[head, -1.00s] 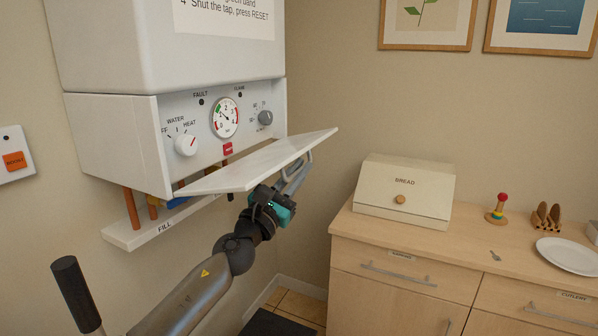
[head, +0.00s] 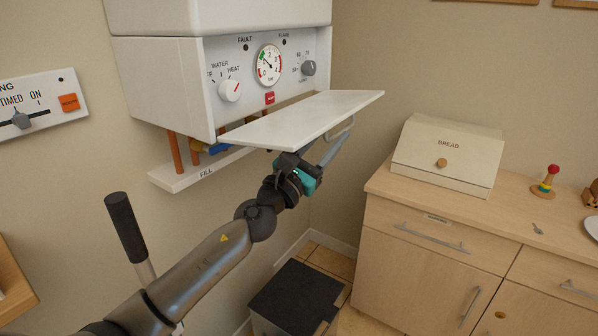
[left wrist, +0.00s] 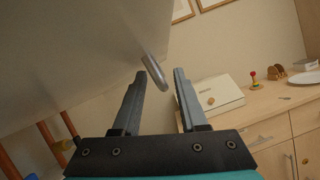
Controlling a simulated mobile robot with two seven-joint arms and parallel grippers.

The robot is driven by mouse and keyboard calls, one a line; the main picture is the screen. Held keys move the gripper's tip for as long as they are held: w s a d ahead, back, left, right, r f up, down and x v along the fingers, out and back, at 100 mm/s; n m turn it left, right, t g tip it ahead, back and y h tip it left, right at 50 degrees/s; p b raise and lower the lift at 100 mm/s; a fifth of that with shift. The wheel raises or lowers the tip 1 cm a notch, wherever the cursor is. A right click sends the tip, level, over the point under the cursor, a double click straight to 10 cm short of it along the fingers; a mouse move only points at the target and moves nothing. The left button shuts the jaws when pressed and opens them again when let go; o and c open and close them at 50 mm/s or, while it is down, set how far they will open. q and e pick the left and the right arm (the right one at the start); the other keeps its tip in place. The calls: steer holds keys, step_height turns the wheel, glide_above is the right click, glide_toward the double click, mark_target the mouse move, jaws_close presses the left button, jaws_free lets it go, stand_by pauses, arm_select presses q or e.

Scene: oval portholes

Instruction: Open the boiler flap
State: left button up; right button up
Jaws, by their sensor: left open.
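The boiler (head: 160,75) hangs on the wall with its white flap (head: 310,117) swung out from the lower front, lying nearly level so that its upper face shows. Dials, a gauge and a red button are exposed behind it. The flap's grey bar handle (head: 345,130) is under its outer edge. My left gripper (head: 330,148) is below the flap at the handle, with its fingers apart. In the left wrist view the handle (left wrist: 155,72) shows between the open fingertips (left wrist: 160,75); contact cannot be told. My right gripper is not in view.
A wooden cabinet (head: 430,215) with a bread box (head: 447,155) stands to the right. A dark-topped box (head: 297,298) is on the floor below my arm. Pipes and a fill ledge (head: 200,172) are under the boiler. A black-gripped pole (head: 125,228) stands left.

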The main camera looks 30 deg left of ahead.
arm_select(q)
steer(key=b+v, duration=0.3)
steer(key=v, duration=0.7)
steer(key=shift+s, duration=0.3)
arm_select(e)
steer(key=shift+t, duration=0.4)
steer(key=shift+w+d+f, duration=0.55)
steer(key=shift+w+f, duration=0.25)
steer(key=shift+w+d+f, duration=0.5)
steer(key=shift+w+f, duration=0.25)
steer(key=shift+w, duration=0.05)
arm_select(q)
steer(key=shift+a+f, duration=0.1)
steer(key=shift+f, duration=0.05)
